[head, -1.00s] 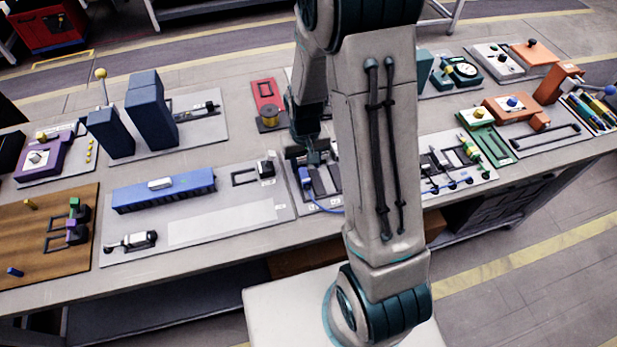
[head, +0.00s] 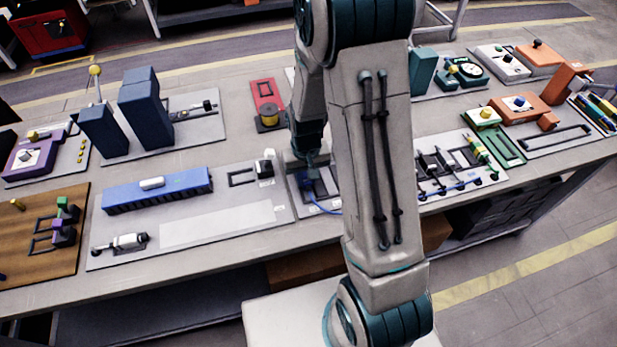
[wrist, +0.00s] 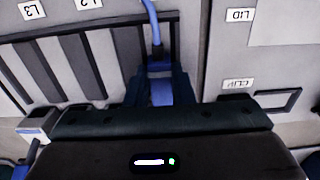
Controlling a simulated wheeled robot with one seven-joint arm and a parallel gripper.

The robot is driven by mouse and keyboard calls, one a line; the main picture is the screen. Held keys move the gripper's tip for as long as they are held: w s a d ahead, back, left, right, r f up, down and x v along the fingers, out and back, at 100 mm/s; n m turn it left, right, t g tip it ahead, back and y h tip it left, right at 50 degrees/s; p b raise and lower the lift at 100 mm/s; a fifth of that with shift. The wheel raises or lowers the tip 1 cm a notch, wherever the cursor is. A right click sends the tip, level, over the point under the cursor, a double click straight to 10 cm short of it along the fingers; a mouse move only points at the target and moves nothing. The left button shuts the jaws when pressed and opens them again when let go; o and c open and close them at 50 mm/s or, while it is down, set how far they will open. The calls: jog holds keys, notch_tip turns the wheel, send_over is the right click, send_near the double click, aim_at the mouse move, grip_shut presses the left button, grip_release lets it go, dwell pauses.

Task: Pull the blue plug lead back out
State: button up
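The blue plug (wrist: 161,92) sits at the end of a slot in a grey panel, in the wrist view. Its blue lead (wrist: 151,22) runs up from it and out of the top of the picture. My gripper (wrist: 160,90) has one dark finger on each side of the plug, close against it, with no clear gap. In the head view my gripper (head: 313,177) is low over the small panel, and the blue lead (head: 322,207) curves out in front. My gripper hides the plug there.
Dark slots (wrist: 75,60) marked L3 and L2 lie left of the plug. A grey block with a blue face (wrist: 38,122) stands at the left. The panel with the blue box (head: 158,190) lies left of my gripper, and a panel with several switches (head: 455,165) lies right.

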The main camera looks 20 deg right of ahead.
grip_shut()
jog(key=shift+s, duration=0.25)
jog(key=shift+s, duration=1.05)
jog(key=o, duration=0.8)
grip_release()
jog(key=shift+o, duration=0.2)
jog(key=shift+r, duration=0.15)
